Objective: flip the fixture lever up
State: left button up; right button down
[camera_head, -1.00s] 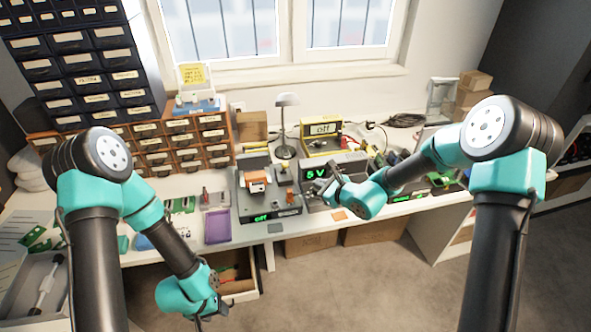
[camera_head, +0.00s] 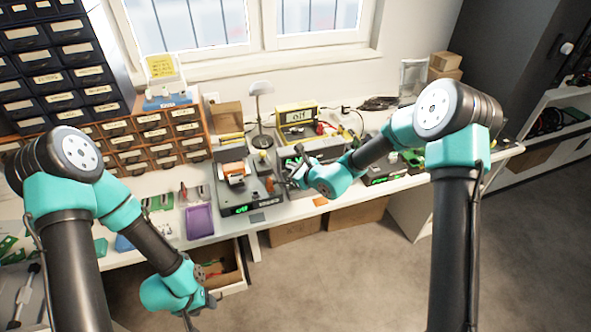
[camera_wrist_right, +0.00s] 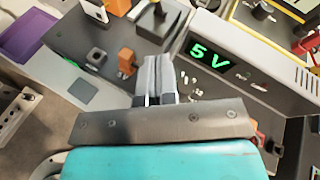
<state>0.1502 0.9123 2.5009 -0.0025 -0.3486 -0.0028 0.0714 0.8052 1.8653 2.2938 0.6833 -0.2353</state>
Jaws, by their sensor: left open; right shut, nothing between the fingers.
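The fixture (camera_head: 238,197) is a dark grey box on the bench with a green "off" display and an orange and white part on top. In the right wrist view its grey top (camera_wrist_right: 70,55) shows at left, with a small orange block (camera_wrist_right: 125,62) and a black post (camera_wrist_right: 155,18). I cannot tell for certain which part is the lever. My right gripper (camera_head: 296,178) is shut and empty, just right of the fixture; its fingertips (camera_wrist_right: 158,62) appear beside the orange block, contact unclear. My left gripper (camera_head: 200,312) hangs low in front of the bench, open and empty.
A power supply (camera_wrist_right: 235,65) reading "5V" stands right of the fixture. A yellow meter (camera_head: 297,118) and a lamp (camera_head: 262,115) stand behind. A purple tray (camera_head: 199,221) lies at left. An open drawer (camera_head: 228,270) juts out near my left gripper.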

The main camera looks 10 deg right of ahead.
aim_at(262, 157)
jog(key=w+a, duration=0.6)
jog(key=shift+w+f, duration=0.15)
jog(key=shift+w, duration=0.25)
